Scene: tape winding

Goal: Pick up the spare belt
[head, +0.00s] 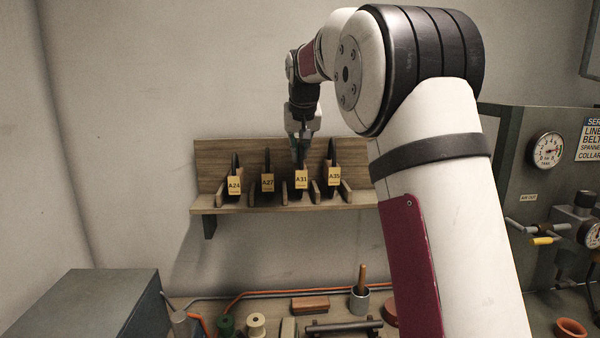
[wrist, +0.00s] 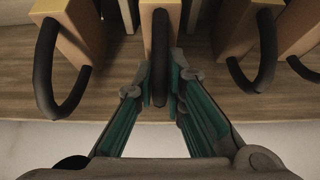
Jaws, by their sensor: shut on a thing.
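Several black belts stand in a row on the wall rack, each with a yellow tag, reading A24, A27, A31 and A35 in the head view. My gripper (head: 301,143) comes down from above onto the A31 belt, whose tag (head: 301,179) hangs at the front of its slot. In the wrist view, my gripper (wrist: 160,83) has its teal fingers on both sides of a black belt loop (wrist: 161,55) and is shut on it. The belt looks upright at its slot; I cannot tell whether it is raised. Its lower part is hidden.
The wooden rack (head: 225,210) has dividers close to the held belt. The A27 belt (head: 267,160) and A35 belt (head: 333,152) flank it. Below is a bench with spools (head: 257,325), a cup (head: 360,300) and a brown block (head: 310,304). A gauge panel (head: 525,190) stands at the right.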

